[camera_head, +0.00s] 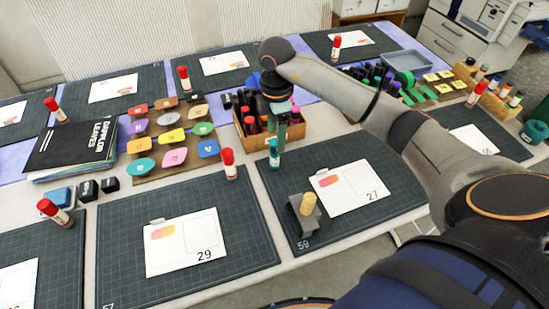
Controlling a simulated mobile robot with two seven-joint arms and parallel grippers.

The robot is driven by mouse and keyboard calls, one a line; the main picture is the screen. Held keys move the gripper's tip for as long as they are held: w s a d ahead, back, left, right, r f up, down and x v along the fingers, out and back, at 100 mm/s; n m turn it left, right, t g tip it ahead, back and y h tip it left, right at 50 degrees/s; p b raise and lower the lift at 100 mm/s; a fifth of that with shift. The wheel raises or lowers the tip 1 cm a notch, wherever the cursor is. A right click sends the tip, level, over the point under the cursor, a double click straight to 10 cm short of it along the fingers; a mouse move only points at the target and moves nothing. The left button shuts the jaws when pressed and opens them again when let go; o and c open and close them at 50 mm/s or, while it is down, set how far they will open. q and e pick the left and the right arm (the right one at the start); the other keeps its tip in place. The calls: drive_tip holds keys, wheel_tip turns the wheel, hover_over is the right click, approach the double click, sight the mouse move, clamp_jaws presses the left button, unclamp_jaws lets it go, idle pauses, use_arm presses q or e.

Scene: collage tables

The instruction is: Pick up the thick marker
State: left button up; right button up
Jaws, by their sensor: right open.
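My right gripper (279,132) hangs from the arm that comes in from the right. It points down and is open at the front edge of a wooden box of markers (243,122). A teal-capped marker (274,153) stands upright just below the fingers, at the back edge of a dark mat. I cannot tell whether the fingers are around it or only above it. The gripper and arm hide part of the box. My left gripper is out of view.
A board of coloured tags (173,158) lies left of the box. Card 29 (184,250) lies front left. Black booklets (75,148) lie further left.

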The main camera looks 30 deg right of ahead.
sight(275, 142)
drive_tip(key=f, duration=0.5)
drive_tip(key=shift+w, duration=0.2)
drive_tip(key=shift+r, duration=0.1)
drive_tip(key=c, duration=0.9)
drive_tip(key=shift+r, duration=0.1)
